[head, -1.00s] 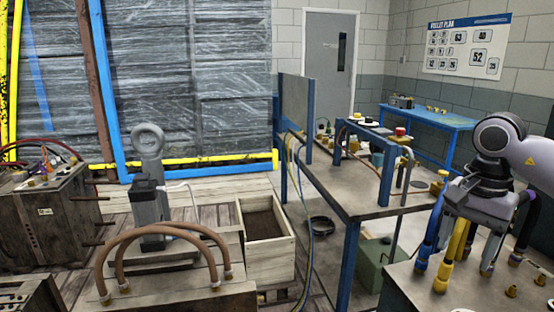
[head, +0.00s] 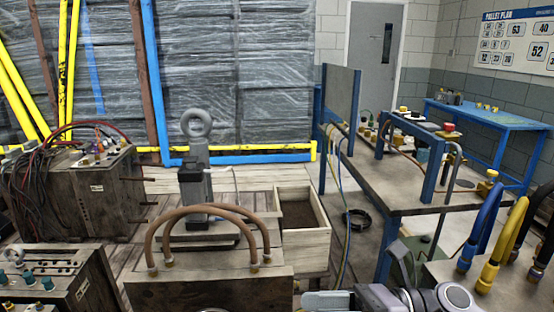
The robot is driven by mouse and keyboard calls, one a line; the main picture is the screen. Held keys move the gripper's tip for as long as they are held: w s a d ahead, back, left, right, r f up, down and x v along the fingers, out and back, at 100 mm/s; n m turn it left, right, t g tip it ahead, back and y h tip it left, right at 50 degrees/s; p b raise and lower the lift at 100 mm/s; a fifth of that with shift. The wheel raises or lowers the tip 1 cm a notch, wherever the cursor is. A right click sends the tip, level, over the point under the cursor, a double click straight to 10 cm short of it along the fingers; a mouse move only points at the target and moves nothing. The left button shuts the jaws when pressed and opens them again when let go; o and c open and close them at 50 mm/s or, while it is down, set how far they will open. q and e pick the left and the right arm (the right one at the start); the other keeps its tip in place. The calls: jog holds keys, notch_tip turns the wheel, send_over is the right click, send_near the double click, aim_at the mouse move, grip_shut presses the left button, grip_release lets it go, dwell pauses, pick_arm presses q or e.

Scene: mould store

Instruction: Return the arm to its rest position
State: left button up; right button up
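Grey parts of my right arm lie low along the bottom edge of the head view, right of centre, folded in close. A round joint and a grey link show there, cut off by the frame edge. I cannot make out the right gripper's fingers among these parts, nor whether they hold anything. The arm parts appear in front of the legs of the steel bench (head: 400,190) and left of the block with blue and yellow hoses (head: 505,245). My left arm and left gripper are not in view.
A mould with two brown hoses (head: 205,290) stands front centre, a wooden crate (head: 303,250) behind it. A grey post with a ring (head: 196,150) stands nearby. A hose-covered mould (head: 85,190) is at left. A blue table (head: 490,118) stands at the back right.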

jog(key=w+d+f+m+t+h, duration=0.1)
jog(key=d+f+m+t+h, duration=0.3)
jog(key=m, duration=0.7)
jog(key=d+f+m+t+h, duration=0.1)
jog(key=f+m+t+h, duration=0.35)
jog(key=m, duration=0.75)
jog(key=w+d+f+m+t+h, duration=0.1)
jog(key=d+f+m+t+h, duration=0.15)
jog(key=f+m+t, duration=0.5)
jog(key=s+d+f+m+g+h, duration=0.2)
jog(key=s+d+f+m+g, duration=0.1)
jog(key=s+f+m, duration=0.3)
jog(key=s+d+f+m+g+h, duration=0.2)
jog(key=s+d+f+m+h, duration=0.1)
jog(key=s+f+m, duration=0.4)
jog(key=shift+s+f+m+g, duration=0.2)
jog(key=shift+f+m+g, duration=0.15)
jog(key=shift+m, duration=0.9)
